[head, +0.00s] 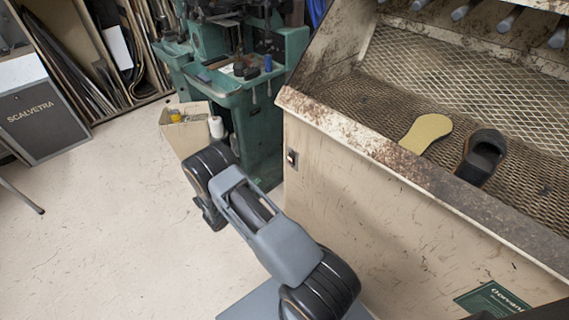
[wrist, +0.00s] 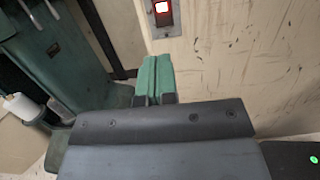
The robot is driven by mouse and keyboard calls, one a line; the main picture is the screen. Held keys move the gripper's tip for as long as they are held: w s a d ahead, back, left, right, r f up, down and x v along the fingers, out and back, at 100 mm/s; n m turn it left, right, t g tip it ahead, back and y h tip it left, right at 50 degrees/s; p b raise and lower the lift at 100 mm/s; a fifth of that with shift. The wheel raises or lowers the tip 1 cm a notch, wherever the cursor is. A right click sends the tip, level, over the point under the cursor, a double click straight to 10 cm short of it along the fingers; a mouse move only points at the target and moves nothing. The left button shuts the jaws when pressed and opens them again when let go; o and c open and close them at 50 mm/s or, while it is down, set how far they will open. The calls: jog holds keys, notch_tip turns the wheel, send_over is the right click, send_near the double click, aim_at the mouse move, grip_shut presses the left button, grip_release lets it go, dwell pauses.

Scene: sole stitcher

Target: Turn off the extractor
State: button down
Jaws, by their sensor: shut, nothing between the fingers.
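The extractor (head: 345,195) is a large beige, dirt-stained cabinet with a mesh bed, filling the right of the head view. Its switch (head: 291,157) is a small plate on the left part of the front panel. In the wrist view the switch (wrist: 162,12) is at the top edge, partly cut off, with a lit red rocker. My gripper (wrist: 157,62) has green fingers pressed together with nothing between them. In that picture the fingertips are just below the switch; whether they touch the panel I cannot tell. My arm hides the fingers in the head view.
A yellow insole (head: 427,132) and a dark shoe (head: 482,156) lie on the mesh. A green stitching machine (head: 255,120) and a cardboard box (head: 186,135) stand behind my arm. A dark cabinet (head: 42,118) is at far left. The floor (head: 110,225) on the left is clear.

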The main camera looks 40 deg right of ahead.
aim_at(289, 158)
jog(key=shift+d, duration=0.1)
jog(key=d, duration=0.4)
jog(key=w+d+r, duration=0.1)
jog(key=d, duration=0.4)
jog(key=w+d, duration=0.1)
jog(key=d, duration=0.3)
jog(key=shift+d+r, duration=0.35)
jog(key=shift+s, duration=0.1)
